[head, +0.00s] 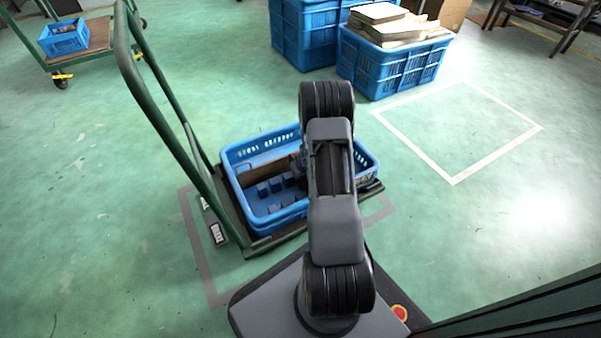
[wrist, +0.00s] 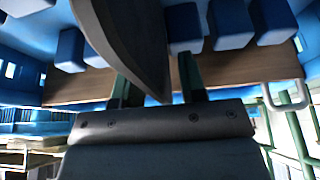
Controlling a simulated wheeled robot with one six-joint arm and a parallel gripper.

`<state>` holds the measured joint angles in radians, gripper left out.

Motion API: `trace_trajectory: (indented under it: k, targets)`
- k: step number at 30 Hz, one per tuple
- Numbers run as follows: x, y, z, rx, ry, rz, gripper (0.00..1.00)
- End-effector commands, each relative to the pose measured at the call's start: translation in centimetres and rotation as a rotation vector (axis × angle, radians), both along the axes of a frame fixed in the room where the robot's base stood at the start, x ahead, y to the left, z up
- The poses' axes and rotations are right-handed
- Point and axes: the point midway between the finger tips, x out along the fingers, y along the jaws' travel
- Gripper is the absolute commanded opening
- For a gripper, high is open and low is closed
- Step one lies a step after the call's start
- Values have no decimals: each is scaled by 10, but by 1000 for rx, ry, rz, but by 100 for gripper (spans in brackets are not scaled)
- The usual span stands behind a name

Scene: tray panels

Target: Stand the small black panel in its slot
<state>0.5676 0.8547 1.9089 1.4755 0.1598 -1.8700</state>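The small black panel (wrist: 140,35) shows large and dark in the wrist view. It reaches down between the two fingers of my gripper (wrist: 158,85) and covers part of the left one. The fingers look shut on it, though a narrow gap shows at its right edge in this view. A blue crate (head: 228,163) holds blue blocks (head: 263,189), which form a row of slots; they also show in the wrist view (wrist: 232,25). In the head view my arm hides most of the gripper, the panel and the crate's right part.
The crate stands on a dark cart (head: 262,246) with a green handle (head: 160,95) at its left. A brown board (head: 262,168) lies along the blocks, also in the wrist view (wrist: 80,88). Blue crates (head: 388,72) stand behind. The floor to the right is clear.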

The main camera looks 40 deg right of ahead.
Motion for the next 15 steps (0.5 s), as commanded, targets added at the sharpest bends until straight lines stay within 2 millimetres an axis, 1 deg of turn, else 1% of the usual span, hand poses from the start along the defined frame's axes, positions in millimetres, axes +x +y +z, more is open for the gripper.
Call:
trace_trajectory:
  k: [2, 5, 8, 15]
  targets:
    - [0, 0, 1, 0, 0, 0, 38]
    - [-2, 0, 8, -1, -1, 0, 38]
    - [-8, 1, 23, -1, -2, 0, 38]
    - [-26, 3, 71, -2, -2, 1, 38]
